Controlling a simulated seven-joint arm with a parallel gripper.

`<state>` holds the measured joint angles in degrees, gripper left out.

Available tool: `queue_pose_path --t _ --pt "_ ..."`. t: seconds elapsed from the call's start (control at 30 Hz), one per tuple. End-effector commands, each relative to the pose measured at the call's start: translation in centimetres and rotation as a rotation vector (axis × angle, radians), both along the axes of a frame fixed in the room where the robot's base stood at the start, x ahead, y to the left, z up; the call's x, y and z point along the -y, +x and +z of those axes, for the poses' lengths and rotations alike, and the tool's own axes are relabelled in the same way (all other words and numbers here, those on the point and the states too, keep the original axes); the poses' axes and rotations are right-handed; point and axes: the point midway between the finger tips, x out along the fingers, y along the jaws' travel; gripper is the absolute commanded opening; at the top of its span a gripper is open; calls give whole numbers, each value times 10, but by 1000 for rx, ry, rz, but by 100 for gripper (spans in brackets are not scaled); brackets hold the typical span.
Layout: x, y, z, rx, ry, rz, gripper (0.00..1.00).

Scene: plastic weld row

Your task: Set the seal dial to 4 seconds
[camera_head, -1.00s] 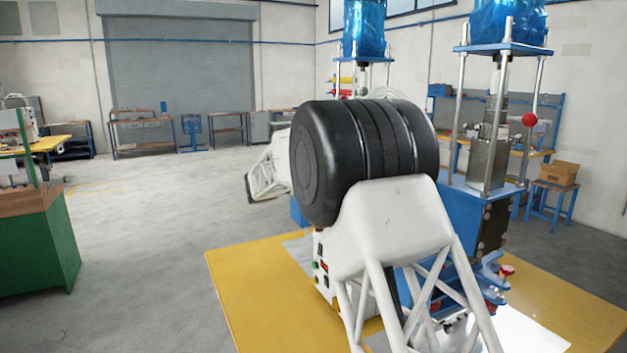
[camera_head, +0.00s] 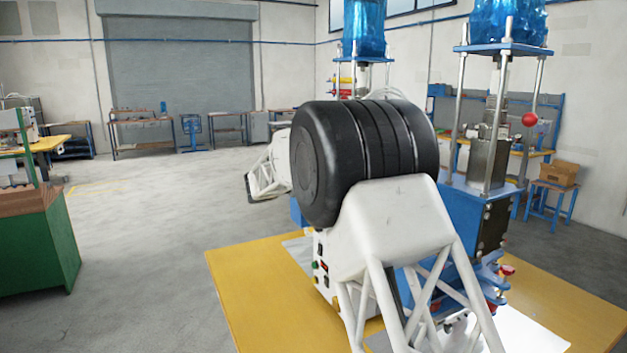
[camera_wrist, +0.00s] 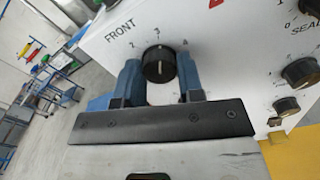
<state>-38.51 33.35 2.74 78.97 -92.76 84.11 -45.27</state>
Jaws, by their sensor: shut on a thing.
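In the wrist view, a round black dial (camera_wrist: 158,65) sits on a white panel (camera_wrist: 215,50), with the numbers 2, 3 and 4 around its upper side. Its pale pointer line faces up, roughly toward the 3; the exact setting is hard to read. The word FRONT is printed to its upper left. My gripper (camera_wrist: 158,80) has its blue fingers on both sides of this dial, shut on it. The word SEAL stands at the upper right, near another dial, so I cannot tell which dial it names. In the head view my arm hides the gripper and dial.
More black knobs (camera_wrist: 301,72) (camera_wrist: 287,105) sit on the panel at the right. In the head view, the machine's white box (camera_head: 325,255) stands on a yellow platform (camera_head: 262,305). A blue machine with metal posts (camera_head: 485,215) rises behind my arm.

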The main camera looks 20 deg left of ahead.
Motion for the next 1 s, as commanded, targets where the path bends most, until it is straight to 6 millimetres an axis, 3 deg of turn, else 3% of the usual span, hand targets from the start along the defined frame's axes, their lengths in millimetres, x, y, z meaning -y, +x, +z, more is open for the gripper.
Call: queue_pose_path --t 1.0 --pt "0 0 1 554 554 0 11"
